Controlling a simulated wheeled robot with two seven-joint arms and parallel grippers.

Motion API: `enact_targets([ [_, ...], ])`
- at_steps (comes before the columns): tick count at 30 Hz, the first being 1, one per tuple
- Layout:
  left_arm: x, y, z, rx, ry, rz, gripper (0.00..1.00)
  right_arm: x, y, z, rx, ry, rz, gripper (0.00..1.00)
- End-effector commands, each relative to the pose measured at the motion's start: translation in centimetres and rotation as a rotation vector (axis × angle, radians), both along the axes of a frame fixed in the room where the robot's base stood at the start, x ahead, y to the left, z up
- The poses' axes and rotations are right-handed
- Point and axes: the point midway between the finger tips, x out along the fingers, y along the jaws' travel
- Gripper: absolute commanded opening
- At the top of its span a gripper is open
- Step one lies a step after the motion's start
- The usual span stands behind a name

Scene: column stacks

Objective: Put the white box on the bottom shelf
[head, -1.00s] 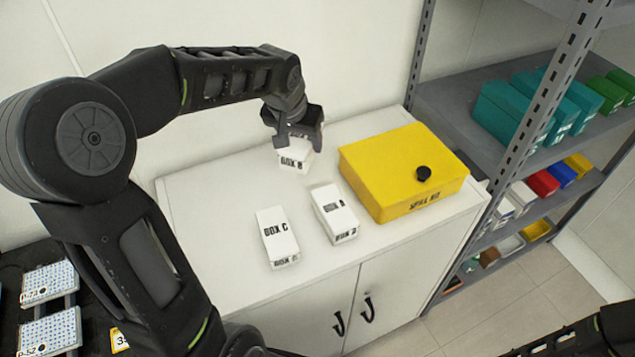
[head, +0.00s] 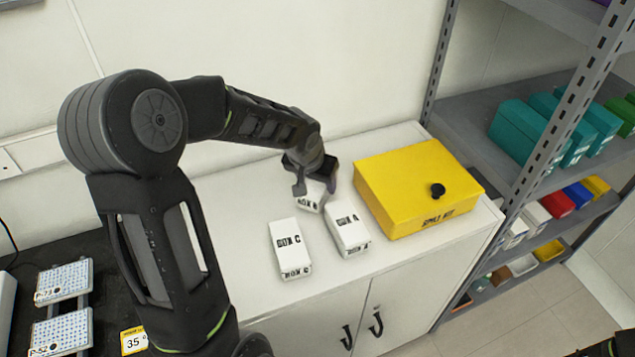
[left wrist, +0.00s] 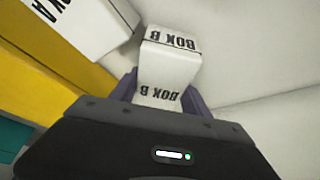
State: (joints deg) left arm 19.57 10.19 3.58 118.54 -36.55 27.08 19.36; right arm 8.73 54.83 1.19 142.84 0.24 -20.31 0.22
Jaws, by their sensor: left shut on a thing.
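My left gripper (head: 313,188) is shut on a white box marked BOX B (head: 311,203), over the white cabinet top (head: 240,205). In the left wrist view, BOX B (left wrist: 168,68) sits between the fingers. The head view does not show clearly how far it is above the cabinet. BOX A (head: 348,228) stands just in front and to its right, and BOX C (head: 289,248) stands left of BOX A. The shelf rack (head: 475,120) is at the right. Its lower levels (head: 520,268) are partly cut off or hidden by the cabinet.
A yellow spill kit case (head: 418,185) stands on the cabinet between the boxes and the rack. The rack's upright post (head: 560,125) stands in front of its shelves. Teal boxes (head: 515,130) and small coloured bins (head: 558,203) occupy the shelves.

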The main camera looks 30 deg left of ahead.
Motion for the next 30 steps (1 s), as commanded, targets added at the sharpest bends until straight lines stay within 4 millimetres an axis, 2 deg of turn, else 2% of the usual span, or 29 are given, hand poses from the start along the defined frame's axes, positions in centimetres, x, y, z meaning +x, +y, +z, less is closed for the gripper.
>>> enact_targets([
  [3, 0.04, 0.01, -0.74, 0.0, -0.001, 0.0, 0.01, -0.01, -0.01, 0.05, 0.0, 0.0, 0.0, 0.36],
  [14, 0.06, 0.02, -1.21, 0.001, -0.003, 0.0, 0.01, 0.04, 0.02, -0.52, 0.001, -0.001, 0.001, 0.36],
  [15, 0.01, 0.02, -1.04, 0.0, -0.001, 0.001, 0.58, 0.03, 0.02, -0.3, 0.001, -0.001, 0.001, 0.36],
  [22, 0.01, 0.02, -1.02, 0.0, -0.001, 0.001, 0.76, 0.03, 0.02, -0.27, 0.001, -0.001, 0.001, 0.36],
  [30, 0.02, 0.02, -0.91, 0.0, -0.001, 0.001, 0.76, 0.03, 0.01, -0.16, 0.001, -0.001, 0.001, 0.36],
])
